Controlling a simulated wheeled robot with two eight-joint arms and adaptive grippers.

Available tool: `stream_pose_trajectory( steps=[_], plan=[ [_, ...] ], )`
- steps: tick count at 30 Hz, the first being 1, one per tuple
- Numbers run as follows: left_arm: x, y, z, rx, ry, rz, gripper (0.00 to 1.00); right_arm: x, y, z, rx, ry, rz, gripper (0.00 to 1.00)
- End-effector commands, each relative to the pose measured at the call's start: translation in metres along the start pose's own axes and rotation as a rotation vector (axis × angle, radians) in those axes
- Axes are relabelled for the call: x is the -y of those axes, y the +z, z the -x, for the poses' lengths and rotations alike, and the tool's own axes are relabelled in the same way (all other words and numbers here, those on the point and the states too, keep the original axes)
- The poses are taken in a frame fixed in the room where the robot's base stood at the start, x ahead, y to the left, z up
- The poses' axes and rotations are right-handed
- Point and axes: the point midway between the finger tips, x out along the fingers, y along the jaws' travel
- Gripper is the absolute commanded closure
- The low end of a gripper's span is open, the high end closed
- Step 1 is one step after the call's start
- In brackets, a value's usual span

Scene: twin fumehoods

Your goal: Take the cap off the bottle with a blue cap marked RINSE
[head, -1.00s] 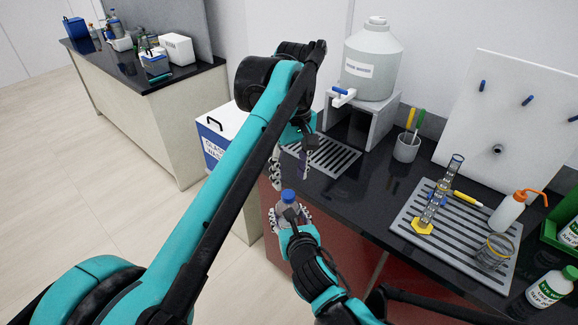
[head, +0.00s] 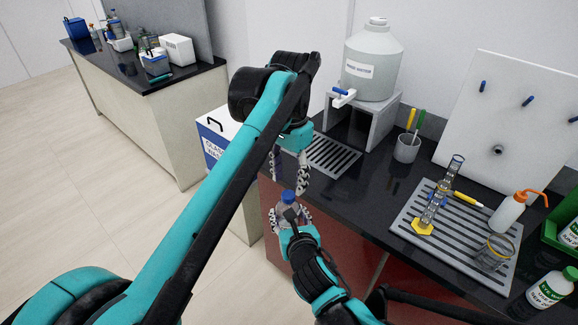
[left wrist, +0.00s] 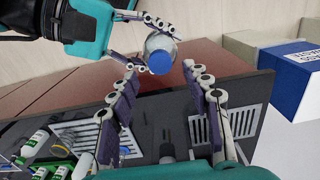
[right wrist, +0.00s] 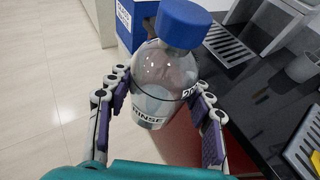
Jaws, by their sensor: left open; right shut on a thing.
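The clear bottle with a blue cap stands out in the right wrist view (right wrist: 162,75), and RINSE can be read on its label. Its blue cap (right wrist: 183,22) is on its top. My right gripper (head: 291,218) is shut around the bottle's body and holds it at the counter's front edge, cap up. My left gripper (head: 288,185) is open and points down just above the cap, apart from it. In the left wrist view the blue cap (left wrist: 160,62) lies between and beyond the open fingers (left wrist: 165,85).
A black counter (head: 345,210) carries a drying rack (head: 405,235) with a cylinder and beaker, a wash bottle (head: 508,212), a pen cup (head: 407,148) and a large water carboy (head: 370,65) on a stand. A white and blue glass waste bin (head: 212,150) stands left of the counter.

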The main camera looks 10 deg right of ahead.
Motion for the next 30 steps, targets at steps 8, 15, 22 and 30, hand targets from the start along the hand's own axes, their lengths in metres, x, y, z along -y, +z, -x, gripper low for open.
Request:
stream_pose_trajectory(
  steps=[8, 15, 22, 30],
  plan=[
    [0.0, 0.0, -0.037, -0.001, 0.0, 0.002, 0.52, 0.0, 0.0, 0.0, 0.0, 0.0, 0.0, 1.0],
    [0.0, 0.001, -0.043, -0.001, 0.0, 0.002, 0.52, 0.0, 0.0, 0.0, 0.0, 0.0, 0.0, 1.0],
    [0.0, 0.001, -0.043, 0.0, 0.0, 0.002, 0.75, 0.0, 0.0, 0.0, 0.0, 0.0, 0.0, 1.0],
    [0.0, 0.0, -0.043, -0.001, 0.0, 0.004, 1.0, 0.0, 0.0, 0.0, 0.0, 0.0, 0.0, 1.0]
  ],
)
